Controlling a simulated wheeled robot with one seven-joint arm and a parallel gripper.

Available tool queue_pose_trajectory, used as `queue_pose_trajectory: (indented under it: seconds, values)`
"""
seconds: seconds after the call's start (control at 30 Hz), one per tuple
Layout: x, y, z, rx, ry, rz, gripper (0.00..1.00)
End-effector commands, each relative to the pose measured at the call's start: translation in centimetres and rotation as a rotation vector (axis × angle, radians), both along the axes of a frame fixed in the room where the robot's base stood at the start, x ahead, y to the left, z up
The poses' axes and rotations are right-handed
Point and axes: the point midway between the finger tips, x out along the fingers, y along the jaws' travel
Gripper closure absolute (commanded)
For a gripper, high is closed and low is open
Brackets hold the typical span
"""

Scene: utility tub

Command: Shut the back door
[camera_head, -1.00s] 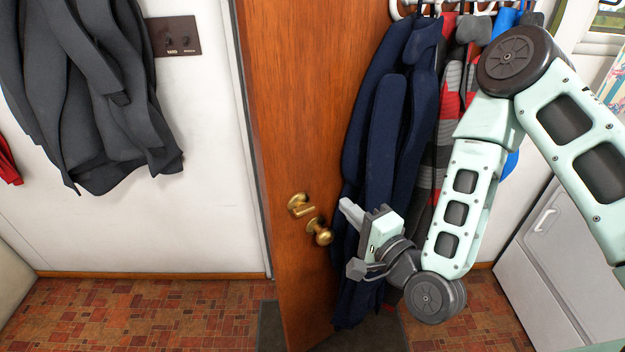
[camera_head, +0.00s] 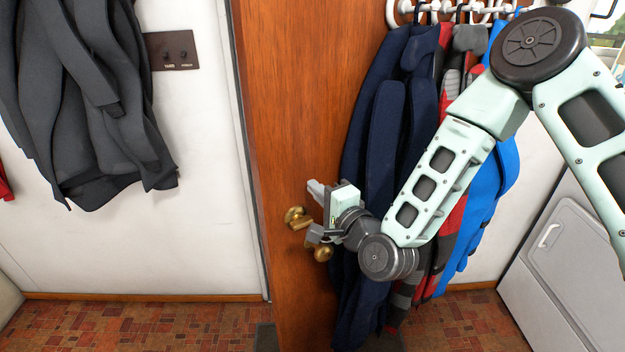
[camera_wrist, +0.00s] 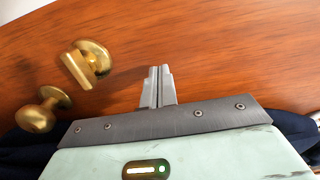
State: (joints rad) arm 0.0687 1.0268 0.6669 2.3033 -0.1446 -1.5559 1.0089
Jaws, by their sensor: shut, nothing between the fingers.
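The back door (camera_head: 292,110) is a brown wooden panel that stands ajar, with white wall to its left and hanging coats to its right. A brass latch piece (camera_head: 296,217) and a round brass knob (camera_head: 322,252) sit near its edge. In the wrist view the latch piece (camera_wrist: 88,62) and the knob (camera_wrist: 42,110) are at left. My gripper (camera_head: 314,188) is shut and empty, close to the door face beside the latch piece. In the wrist view my gripper's fingertips (camera_wrist: 158,72) point at the wood; I cannot tell whether they touch it.
Dark blue coats (camera_head: 385,130) and a bright blue one (camera_head: 490,200) hang from a white hook rail (camera_head: 440,10) close behind my arm. A grey coat (camera_head: 90,100) hangs at left. A white cabinet (camera_head: 560,250) stands at right. Tiled floor (camera_head: 130,325) lies below.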

Motion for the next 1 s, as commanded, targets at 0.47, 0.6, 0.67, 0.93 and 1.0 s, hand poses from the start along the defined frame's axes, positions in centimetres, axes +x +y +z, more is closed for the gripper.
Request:
queue_pose_trajectory:
  seconds: [0.47,0.6,0.67,0.93,1.0]
  values:
    - [1.7,0.9,0.0,0.000,-0.001,0.001,1.00]
    - [1.8,1.0,-0.1,0.000,-0.001,0.000,1.00]
    - [1.9,1.0,-0.1,0.000,-0.001,-0.002,1.00]
    - [4.5,2.5,-0.2,0.002,-0.004,-0.038,1.00]
    - [5.9,3.3,-0.2,0.003,-0.005,-0.056,1.00]
